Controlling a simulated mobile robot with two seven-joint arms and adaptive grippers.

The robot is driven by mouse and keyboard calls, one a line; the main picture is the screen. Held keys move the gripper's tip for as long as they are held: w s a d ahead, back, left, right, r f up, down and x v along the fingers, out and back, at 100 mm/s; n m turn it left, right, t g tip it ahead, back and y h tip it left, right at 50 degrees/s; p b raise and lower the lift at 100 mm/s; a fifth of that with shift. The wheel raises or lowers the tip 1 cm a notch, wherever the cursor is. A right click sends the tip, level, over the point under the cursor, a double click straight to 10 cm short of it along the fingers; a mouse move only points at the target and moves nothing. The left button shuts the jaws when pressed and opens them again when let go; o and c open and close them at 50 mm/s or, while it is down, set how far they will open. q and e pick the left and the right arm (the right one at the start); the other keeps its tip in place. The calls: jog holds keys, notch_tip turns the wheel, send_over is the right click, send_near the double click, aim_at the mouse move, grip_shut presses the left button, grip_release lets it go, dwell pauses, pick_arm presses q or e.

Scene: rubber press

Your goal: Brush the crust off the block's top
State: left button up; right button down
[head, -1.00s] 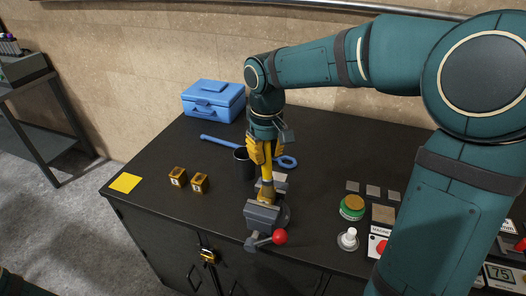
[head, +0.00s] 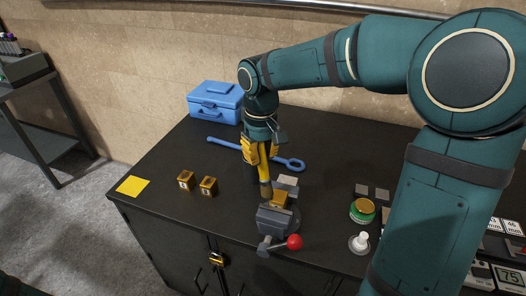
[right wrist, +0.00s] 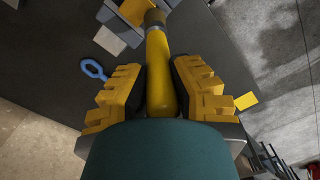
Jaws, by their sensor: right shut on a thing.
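My right gripper (head: 258,152) is shut on the yellow handle of a brush (head: 264,172). The brush points down, its brown tip just left of the block. The handle also shows between the fingers in the right wrist view (right wrist: 160,80), with the tip at the top edge. The block (head: 279,200) is golden-brown and sits in a grey vise (head: 275,220) with a red-knobbed lever. Whether crust lies on the block's top is too small to tell. Whether the tip touches the block or vise I cannot tell. My left gripper is out of view.
Two small brass blocks (head: 186,180) and a yellow square (head: 133,186) lie to the left. A blue case (head: 214,103) and a blue ring-ended tool (head: 290,164) are behind. A green jar (head: 362,210) and a white-knobbed piece (head: 360,242) stand to the right.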

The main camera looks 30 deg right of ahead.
jog(key=r, duration=0.1)
jog(key=r+p, duration=0.2)
jog(key=r, duration=0.1)
jog(key=shift+s+d+r, duration=0.1)
jog(key=shift+s+d, duration=0.3)
jog(key=shift+w+a+r+p, duration=0.2)
jog(key=shift+w+r+p, duration=0.05)
jog(key=shift+r+p, duration=0.4)
jog(key=shift+s+r+p, duration=0.1)
jog(key=shift+r+p, duration=1.05)
jog(key=shift+r, duration=0.1)
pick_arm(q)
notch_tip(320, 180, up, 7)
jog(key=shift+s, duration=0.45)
